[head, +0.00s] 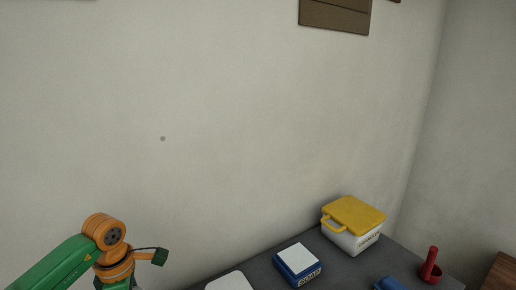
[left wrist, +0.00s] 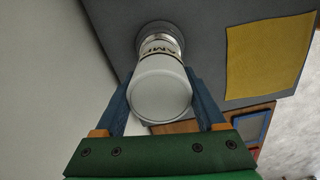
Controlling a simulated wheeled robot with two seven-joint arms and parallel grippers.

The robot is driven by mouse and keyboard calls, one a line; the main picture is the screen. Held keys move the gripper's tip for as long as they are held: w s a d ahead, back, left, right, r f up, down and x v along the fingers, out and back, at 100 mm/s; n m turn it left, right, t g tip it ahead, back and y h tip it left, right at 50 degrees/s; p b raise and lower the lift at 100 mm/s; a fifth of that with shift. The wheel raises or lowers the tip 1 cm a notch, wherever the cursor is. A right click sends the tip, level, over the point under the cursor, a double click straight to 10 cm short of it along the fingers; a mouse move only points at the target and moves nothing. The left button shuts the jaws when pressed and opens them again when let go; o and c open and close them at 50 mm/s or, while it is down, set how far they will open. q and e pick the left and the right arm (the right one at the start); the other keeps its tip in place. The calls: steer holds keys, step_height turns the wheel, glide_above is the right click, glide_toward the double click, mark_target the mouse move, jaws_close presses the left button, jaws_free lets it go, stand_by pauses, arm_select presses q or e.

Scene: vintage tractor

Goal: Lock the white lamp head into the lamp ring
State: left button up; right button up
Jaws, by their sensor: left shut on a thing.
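The white lamp head (left wrist: 160,95) fills the middle of the left wrist view. My left gripper (left wrist: 163,82) is shut on it, with one blue finger on each side. Just beyond it is a pale ring-like fitting (left wrist: 160,42) with dark lettering, partly readable as "AMP", against a grey surface. The lamp head overlaps this fitting, and I cannot tell whether it is seated or locked in it. In the head view my left arm comes in at the bottom left, but its fingers and the lamp are out of frame. My right gripper is in neither view.
In the head view a dark bench (head: 262,275) holds a white box with a yellow lid (head: 354,213), a blue soap box (head: 298,264) and a red object (head: 431,267). In the left wrist view a yellow sheet (left wrist: 268,60) lies on the grey surface.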

arm_select(q)
jaws_close()
steer(key=n, duration=0.2)
steer(key=shift+n, duration=0.4)
steer(key=o, duration=0.7)
jaws_free()
steer(key=shift+n, duration=0.7)
steer(key=o, duration=0.3)
steer(key=shift+o, duration=0.3)
